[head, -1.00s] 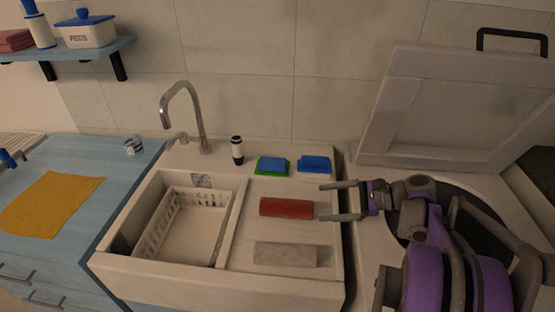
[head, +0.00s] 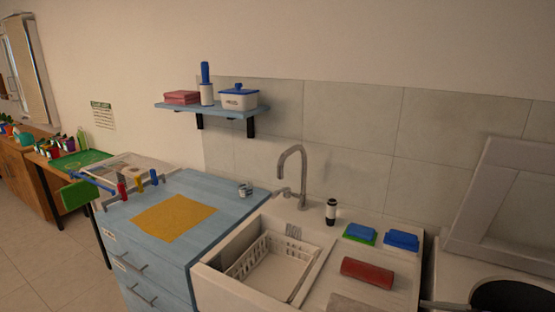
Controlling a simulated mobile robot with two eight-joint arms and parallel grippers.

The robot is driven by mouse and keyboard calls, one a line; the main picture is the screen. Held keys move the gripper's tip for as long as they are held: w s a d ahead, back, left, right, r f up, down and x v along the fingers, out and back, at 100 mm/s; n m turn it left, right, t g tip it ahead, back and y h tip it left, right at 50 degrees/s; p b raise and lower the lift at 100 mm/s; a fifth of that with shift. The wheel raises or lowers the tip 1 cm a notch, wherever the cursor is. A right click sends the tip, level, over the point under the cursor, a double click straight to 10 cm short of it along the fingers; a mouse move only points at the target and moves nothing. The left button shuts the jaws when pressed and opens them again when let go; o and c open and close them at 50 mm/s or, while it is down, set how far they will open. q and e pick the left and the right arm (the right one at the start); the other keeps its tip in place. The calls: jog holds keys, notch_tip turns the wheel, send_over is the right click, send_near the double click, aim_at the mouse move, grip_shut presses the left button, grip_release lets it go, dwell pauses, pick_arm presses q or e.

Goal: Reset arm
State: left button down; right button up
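No whole gripper shows in the head view. A thin dark bar at the bottom right edge (head: 445,305) may be a fingertip of my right gripper; its opening cannot be told. My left gripper is out of view. A red roll (head: 367,272) lies on the drainboard right of the sink, with nothing gripping it. A pale grey roll (head: 350,303) in front of it is cut off by the bottom edge. A black-and-white bottle (head: 331,212) stands upright behind the sink, beside the tap (head: 292,172).
Two blue-topped sponges (head: 401,240) lie behind the red roll. A white basket (head: 270,268) sits in the sink. A yellow cloth (head: 174,217) lies on the blue counter (head: 215,220). A wall shelf (head: 212,109) holds a white box. Floor (head: 45,270) is clear at lower left.

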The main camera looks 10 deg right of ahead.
jog(key=a, duration=0.2)
jog(key=a+n+g, duration=0.1)
jog(key=s+a+n+p, duration=0.1)
jog(key=a, duration=0.1)
jog(key=shift+a+f+g+h, duration=0.1)
jog(key=shift+a+g+h, duration=0.2)
jog(key=shift+a, duration=0.05)
jog(key=a+n, duration=0.1)
jog(key=a, duration=0.1)
jog(key=a+f+g+p, duration=0.1)
jog(key=a, duration=0.1)
jog(key=w+a+n+h, duration=0.1)
jog(key=shift+a+f+n+g, duration=0.3)
jog(key=shift+a+f+g, duration=0.05)
jog(key=shift+a+g, duration=0.05)
pick_arm(q)
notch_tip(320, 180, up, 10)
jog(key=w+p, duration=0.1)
jog(key=p, duration=0.5)
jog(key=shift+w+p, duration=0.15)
jog(key=shift+p, duration=0.25)
pick_arm(e)
jog(key=s+a+n+g+h, duration=0.1)
jog(key=s+a+n+h, duration=0.6)
jog(key=n, duration=1.2)
jog(key=s+a, duration=0.3)
jog(key=a, duration=0.3)
jog(key=shift+s+f+h, duration=0.25)
jog(key=shift+s+h, duration=0.1)
jog(key=shift+h, duration=0.05)
